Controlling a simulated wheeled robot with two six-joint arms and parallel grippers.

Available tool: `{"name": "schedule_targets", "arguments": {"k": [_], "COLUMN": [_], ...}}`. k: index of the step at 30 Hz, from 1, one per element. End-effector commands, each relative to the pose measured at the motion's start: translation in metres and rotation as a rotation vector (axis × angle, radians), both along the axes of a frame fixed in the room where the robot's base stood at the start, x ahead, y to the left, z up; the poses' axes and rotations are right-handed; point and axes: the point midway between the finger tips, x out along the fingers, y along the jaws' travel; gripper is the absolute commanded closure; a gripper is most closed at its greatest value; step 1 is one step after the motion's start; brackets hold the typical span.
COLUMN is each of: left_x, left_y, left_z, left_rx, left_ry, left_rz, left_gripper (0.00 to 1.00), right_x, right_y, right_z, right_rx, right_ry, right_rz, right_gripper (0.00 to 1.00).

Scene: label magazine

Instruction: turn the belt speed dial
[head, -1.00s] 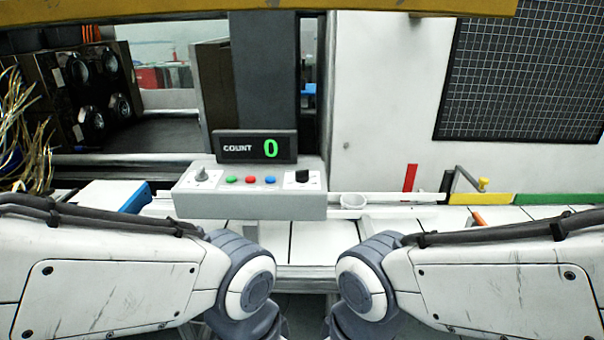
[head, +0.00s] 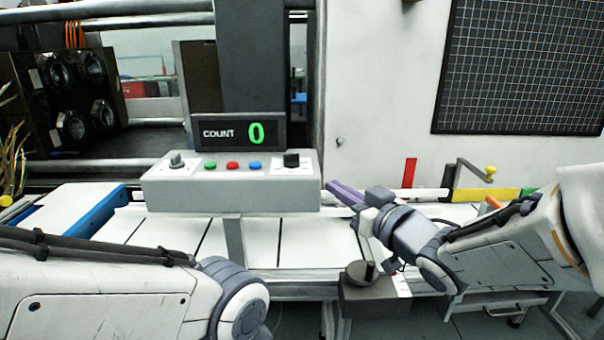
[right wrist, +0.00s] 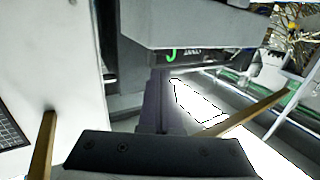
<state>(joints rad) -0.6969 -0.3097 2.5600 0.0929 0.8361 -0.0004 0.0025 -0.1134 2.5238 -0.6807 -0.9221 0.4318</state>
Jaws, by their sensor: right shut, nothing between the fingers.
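A grey control box (head: 232,196) stands over the belt under a display reading COUNT 0. It has a grey knob (head: 176,159) at its left and a black knob (head: 291,160) at its right. A separate dark box (head: 378,300) in front carries another dark knob (head: 369,271). The labels are too small to read, so I cannot tell which is the belt speed dial. My right gripper (head: 334,188) is shut and empty by the control box's right end. Its fingers (right wrist: 158,105) also show in the right wrist view. My left gripper is out of view.
Three buttons, green, red and blue (head: 255,164), sit between the box's two knobs. A yellow-tipped crank (head: 490,170) and a red upright strip (head: 410,172) are at the right. The white belt surface (head: 300,245) below is clear.

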Motion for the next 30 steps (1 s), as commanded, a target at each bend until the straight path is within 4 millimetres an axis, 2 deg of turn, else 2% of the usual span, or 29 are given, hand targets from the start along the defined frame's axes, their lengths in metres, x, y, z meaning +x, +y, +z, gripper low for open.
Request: {"name": "schedule_targets", "arguments": {"k": [4,8,21,30], "left_x": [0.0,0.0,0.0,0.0], "left_y": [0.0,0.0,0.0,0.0], "left_z": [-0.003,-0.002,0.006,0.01], "left_rx": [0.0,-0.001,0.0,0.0], "left_ry": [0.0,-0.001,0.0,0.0], "left_rz": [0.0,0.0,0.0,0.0], "left_gripper": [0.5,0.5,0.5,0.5], "right_x": [0.002,0.014,0.092,0.118], "right_y": [-0.007,-0.004,0.039,0.055], "right_z": [0.004,0.005,0.005,0.005], "right_rx": [0.022,0.021,0.02,0.021], "right_ry": [-0.031,-0.03,-0.029,-0.03], "right_rz": [0.007,0.003,0.0,0.0], "right_gripper": [1.0,1.0,1.0,1.0]}}
